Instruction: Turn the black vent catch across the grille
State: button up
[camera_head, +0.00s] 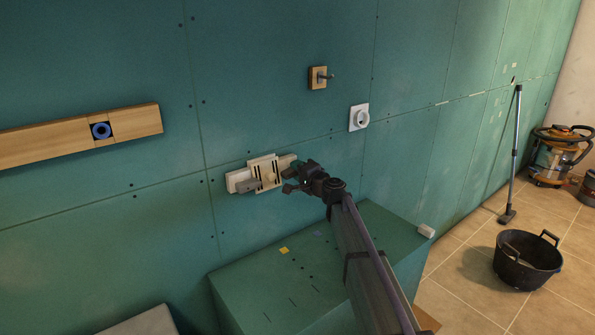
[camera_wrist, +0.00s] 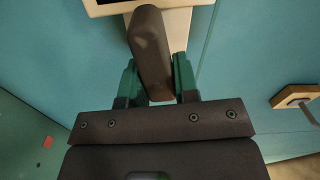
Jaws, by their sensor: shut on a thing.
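The black vent catch (camera_wrist: 150,45) is a dark rounded bar in the wrist view. It runs from the cream vent (camera_wrist: 187,22) at the top down between the two green fingers. My gripper (camera_wrist: 156,80) is shut on it, with one finger on each side. In the head view the cream vent grille (camera_head: 254,165) with dark slots is on the green wall. My gripper (camera_head: 291,179) is at its right end. The catch cannot be made out there behind the gripper.
A green boxed ledge (camera_head: 245,285) juts out below the vent. A wooden rail (camera_head: 50,142) is at left. A black tub (camera_head: 525,262) stands on the floor.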

jog(key=shift+m, duration=0.9)
jog(key=o, duration=0.9)
jog(key=v, duration=1)
jog(key=shift+s+d, duration=0.25)
jog(key=shift+d, duration=0.05)
